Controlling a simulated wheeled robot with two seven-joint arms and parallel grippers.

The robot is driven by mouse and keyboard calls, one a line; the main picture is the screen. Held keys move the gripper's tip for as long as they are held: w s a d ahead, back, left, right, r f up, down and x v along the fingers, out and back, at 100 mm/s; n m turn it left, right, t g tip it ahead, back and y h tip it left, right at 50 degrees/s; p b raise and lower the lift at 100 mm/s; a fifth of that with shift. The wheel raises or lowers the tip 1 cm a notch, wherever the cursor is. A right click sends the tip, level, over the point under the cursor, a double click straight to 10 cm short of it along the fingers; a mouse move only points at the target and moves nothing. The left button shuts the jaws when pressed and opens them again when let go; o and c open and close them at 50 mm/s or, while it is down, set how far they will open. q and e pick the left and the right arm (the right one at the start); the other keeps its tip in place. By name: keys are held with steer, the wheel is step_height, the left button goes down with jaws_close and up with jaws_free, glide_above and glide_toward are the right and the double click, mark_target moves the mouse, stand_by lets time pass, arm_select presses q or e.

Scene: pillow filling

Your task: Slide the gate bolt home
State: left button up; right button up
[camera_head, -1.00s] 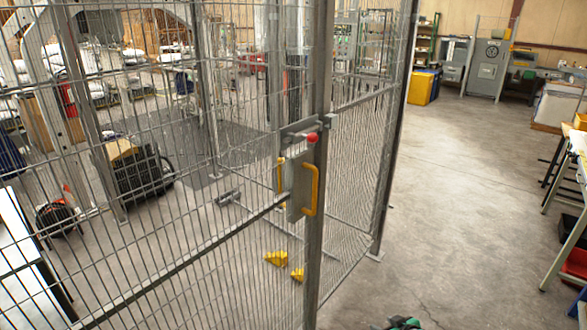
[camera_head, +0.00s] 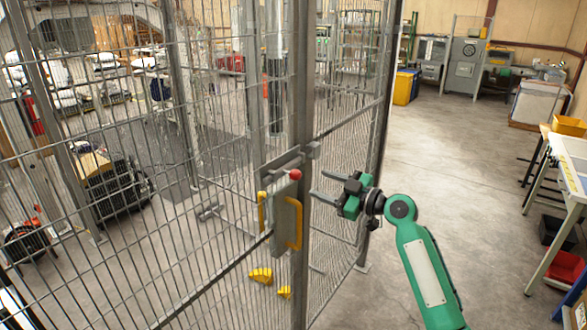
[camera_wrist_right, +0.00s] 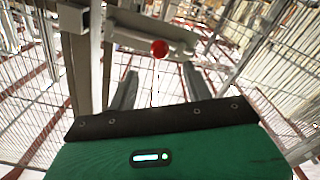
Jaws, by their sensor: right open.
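The gate bolt is a grey bar (camera_head: 277,163) near the top of the latch plate (camera_head: 280,205), with a red knob (camera_head: 296,174). The knob also shows in the wrist view (camera_wrist_right: 159,48). A grey bracket (camera_head: 313,150) sits on the post beside the bar's right end; I cannot tell whether the bar enters it. My right gripper (camera_head: 317,186) is open and empty, right of the knob, fingers pointing left towards it. In the wrist view, the knob shows beyond and between the fingertips (camera_wrist_right: 160,70), apart from them. My left gripper is out of view.
A yellow handle (camera_head: 295,228) stands out below the knob. The mesh fence (camera_head: 120,210) and gate post (camera_head: 301,260) are close by. Open floor lies to the right, with a workbench (camera_head: 570,170) at the far right.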

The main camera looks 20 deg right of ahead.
mark_target(300, 175)
steer(key=p+x, duration=0.3)
steer(key=x, duration=0.5)
steer(key=shift+w+r+p, duration=0.1)
steer(key=shift+r+p, duration=0.05)
steer(key=shift+p, duration=0.2)
steer(key=shift+w+a+f, duration=0.25)
steer(key=shift+w+a, duration=0.25)
steer(key=shift+w, duration=0.15)
jaws_close()
